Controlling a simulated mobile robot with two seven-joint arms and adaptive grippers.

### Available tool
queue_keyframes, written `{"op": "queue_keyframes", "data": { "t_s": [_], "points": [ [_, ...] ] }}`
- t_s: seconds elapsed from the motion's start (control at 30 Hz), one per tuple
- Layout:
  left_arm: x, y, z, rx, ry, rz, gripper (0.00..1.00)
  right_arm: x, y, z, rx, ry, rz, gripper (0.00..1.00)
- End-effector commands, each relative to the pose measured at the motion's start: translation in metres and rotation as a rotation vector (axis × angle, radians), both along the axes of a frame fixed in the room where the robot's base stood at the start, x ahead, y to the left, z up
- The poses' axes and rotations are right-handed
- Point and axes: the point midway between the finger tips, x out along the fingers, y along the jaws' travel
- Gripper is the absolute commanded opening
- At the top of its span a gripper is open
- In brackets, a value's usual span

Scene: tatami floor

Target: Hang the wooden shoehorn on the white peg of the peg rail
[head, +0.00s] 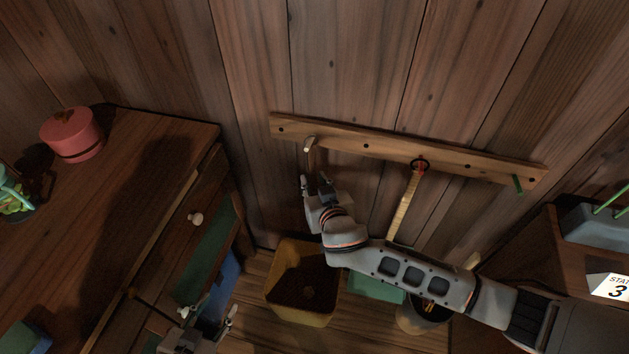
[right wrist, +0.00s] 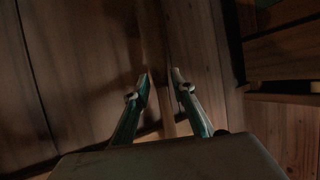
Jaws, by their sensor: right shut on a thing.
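The wooden peg rail (head: 390,152) is fixed to the plank wall, with the white peg (head: 309,145) near its left end. My right gripper (head: 317,186) is just below that peg, shut on the dark wooden shoehorn (head: 312,161). The shoehorn's upper part rises from the fingers to the peg; I cannot tell whether it is on the peg. In the right wrist view the shoehorn (right wrist: 166,108) is a dim brown strip between the fingers (right wrist: 162,82). My left gripper (head: 208,316) is low at the bottom left, fingers apart and empty.
A long pale stick (head: 405,205) hangs by a black loop from a red peg at the rail's middle. A green peg (head: 518,183) is at the right end. A yellow bin (head: 300,312) stands below. A wooden cabinet (head: 120,185) fills the left side.

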Motion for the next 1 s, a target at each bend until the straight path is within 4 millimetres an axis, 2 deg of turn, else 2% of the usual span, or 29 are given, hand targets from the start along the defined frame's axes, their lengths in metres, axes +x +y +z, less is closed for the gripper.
{"op": "queue_keyframes", "data": {
  "t_s": [0.07,0.1,0.17,0.2,0.5,0.63,0.77,1.0],
  "points": [
    [0.0,0.0,0.0,0.0,0.0,0.0,0.4,0.0,0.0,0.0,0.0,0.0,0.0,0.06],
    [0.0,0.0,0.0,0.0,0.0,0.0,0.4,0.0,0.0,0.0,0.0,0.0,0.0,0.27],
    [0.0,0.0,0.0,0.0,0.0,0.0,0.4,0.0,0.0,0.0,0.0,-0.001,0.0,0.42],
    [0.0,0.0,0.0,0.0,0.0,0.0,0.4,0.0,0.0,0.0,0.0,0.0,0.0,0.44],
    [0.0,0.0,-0.001,0.001,0.0,-0.004,0.4,0.0,0.0,0.0,0.0,0.0,0.0,0.44],
    [0.0,0.0,-0.001,0.001,0.0,-0.003,0.4,-0.007,-0.001,0.002,0.001,0.001,0.001,0.44],
    [0.0,0.0,-0.001,0.0,0.0,-0.002,0.4,-0.023,-0.004,0.008,0.003,0.004,0.001,0.44],
    [0.0,0.0,0.0,-0.001,0.0,-0.001,0.4,-0.064,-0.013,0.026,0.003,0.004,-0.001,0.44]
  ]
}}
